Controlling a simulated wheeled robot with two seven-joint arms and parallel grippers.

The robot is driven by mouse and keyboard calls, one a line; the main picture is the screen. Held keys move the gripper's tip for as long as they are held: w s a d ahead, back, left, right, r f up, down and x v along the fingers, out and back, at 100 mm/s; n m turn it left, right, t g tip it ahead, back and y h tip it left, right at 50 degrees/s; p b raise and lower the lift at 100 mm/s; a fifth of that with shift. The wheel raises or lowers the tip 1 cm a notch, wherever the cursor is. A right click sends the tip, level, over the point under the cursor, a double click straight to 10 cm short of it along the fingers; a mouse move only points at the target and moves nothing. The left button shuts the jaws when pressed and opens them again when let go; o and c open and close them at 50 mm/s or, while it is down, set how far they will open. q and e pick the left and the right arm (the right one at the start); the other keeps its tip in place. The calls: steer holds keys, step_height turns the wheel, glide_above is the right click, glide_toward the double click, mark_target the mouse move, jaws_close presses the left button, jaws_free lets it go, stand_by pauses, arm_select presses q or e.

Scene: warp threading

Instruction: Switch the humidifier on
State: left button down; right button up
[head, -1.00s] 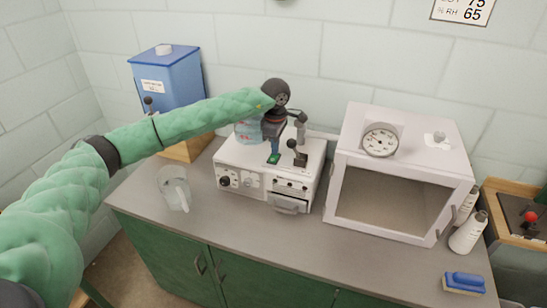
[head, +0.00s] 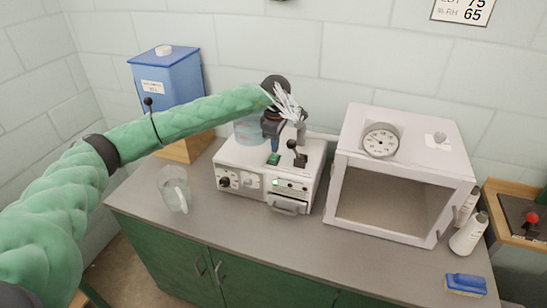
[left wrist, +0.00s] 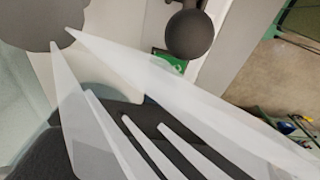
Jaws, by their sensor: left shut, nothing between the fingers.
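The humidifier (head: 240,197) is a white box on the counter with a clear water tank (head: 248,130), a dial (head: 224,182) and a black ball-topped lever (head: 297,152). A small green lamp glows on its front panel. White pointed streaks (head: 288,103), like mist, fan up from its spout. The green switch (head: 274,159) is on its top; it also shows in the left wrist view (left wrist: 168,62), partly hidden. My left gripper (head: 275,147) is shut and empty, pointing down just above the switch. I cannot tell whether it touches. My right gripper is out of view.
A white chamber (head: 400,235) with a round gauge stands to the right. A clear jug (head: 173,188) stands to the left, and a blue container (head: 168,85) stands behind it. White bottles (head: 468,235) and a blue brush (head: 465,283) are at the right. The front counter is clear.

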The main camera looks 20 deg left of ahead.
mark_target(275, 155)
arm_select(q)
steer(key=shift+r, duration=2.65)
